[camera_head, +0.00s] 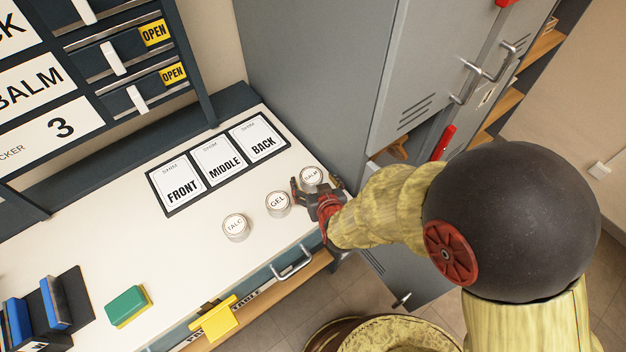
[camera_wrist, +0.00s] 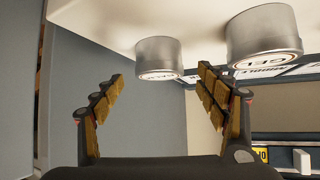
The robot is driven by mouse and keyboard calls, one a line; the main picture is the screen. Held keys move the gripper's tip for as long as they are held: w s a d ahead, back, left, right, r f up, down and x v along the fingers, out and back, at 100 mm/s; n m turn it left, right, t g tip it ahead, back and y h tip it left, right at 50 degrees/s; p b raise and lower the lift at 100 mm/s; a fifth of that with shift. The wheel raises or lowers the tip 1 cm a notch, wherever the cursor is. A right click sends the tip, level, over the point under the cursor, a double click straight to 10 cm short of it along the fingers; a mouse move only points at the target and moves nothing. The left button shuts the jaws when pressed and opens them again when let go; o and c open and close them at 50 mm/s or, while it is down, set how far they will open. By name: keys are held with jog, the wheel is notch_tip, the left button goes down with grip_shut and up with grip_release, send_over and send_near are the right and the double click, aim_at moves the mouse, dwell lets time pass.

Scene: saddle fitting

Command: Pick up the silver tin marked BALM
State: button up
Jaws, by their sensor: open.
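The silver tin marked BALM (camera_head: 312,175) stands on the white bench top near its right end, close to the grey locker. My gripper (camera_head: 316,190) is open just on the near side of it and partly covers it in the head view. In the wrist view, the BALM tin (camera_wrist: 158,52) appears ahead of my open gripper (camera_wrist: 163,85), between the lines of the two fingers. No finger is seen closed on it. Its label is upside down and hard to read there.
The GEL tin (camera_head: 277,202) stands close to the left of my gripper, with the TALC tin (camera_head: 236,226) beyond. The GEL tin (camera_wrist: 264,35) also shows in the wrist view. A FRONT, MIDDLE, BACK shim board (camera_head: 219,160) lies behind. The grey locker (camera_head: 315,80) stands close behind.

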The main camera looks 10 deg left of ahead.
aim_at(312, 178)
jog(key=b+x, duration=0.1)
jog(key=x, duration=0.3)
jog(key=shift+w+f+b, duration=0.2)
jog(key=shift+b, duration=0.1)
jog(key=shift+c, duration=0.5)
jog(key=c, duration=1.3)
